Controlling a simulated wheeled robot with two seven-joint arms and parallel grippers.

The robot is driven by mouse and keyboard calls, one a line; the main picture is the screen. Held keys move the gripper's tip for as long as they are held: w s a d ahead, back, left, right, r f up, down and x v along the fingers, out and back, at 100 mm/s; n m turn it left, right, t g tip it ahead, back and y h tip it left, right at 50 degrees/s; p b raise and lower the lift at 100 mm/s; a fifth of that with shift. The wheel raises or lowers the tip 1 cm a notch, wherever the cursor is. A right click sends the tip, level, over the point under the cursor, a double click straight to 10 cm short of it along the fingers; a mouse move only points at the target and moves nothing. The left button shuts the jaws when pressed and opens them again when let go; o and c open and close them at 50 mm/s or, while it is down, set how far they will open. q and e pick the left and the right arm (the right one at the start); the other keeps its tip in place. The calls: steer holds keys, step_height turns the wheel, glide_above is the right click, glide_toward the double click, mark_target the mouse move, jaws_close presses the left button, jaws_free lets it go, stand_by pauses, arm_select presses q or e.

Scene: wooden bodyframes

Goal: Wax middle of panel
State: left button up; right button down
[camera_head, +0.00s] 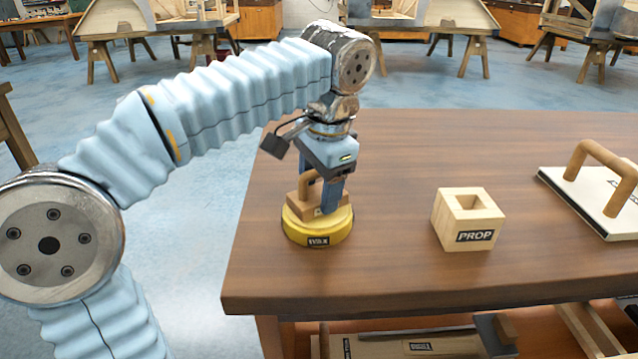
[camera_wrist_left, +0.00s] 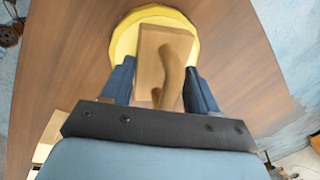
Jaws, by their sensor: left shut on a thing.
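A round yellow wax tin (camera_head: 317,232) labelled WAX stands on the wooden table near its left edge. A wooden block with a curved handle (camera_head: 305,194) sits on top of the tin; it also shows in the left wrist view (camera_wrist_left: 151,72). My left gripper (camera_head: 325,198) points down over the tin, with its blue fingers on both sides of the block. It is shut on the block. A white panel (camera_head: 596,204) with a wooden handle lies at the table's right, cut by the picture's edge. My right gripper is not in view.
A wooden cube (camera_head: 468,220) labelled PROP, with a square hole, stands between the tin and the panel. The wooden table (camera_head: 400,150) is bare around these things. A shelf below the tabletop holds more wooden parts (camera_head: 420,346).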

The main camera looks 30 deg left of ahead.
arm_select(q)
step_height(320, 180, up, 2)
steer(key=shift+r+p, duration=0.2)
steer(key=shift+p, duration=0.5)
steer(key=shift+r+b, duration=0.3)
steer(key=shift+r, duration=1.8)
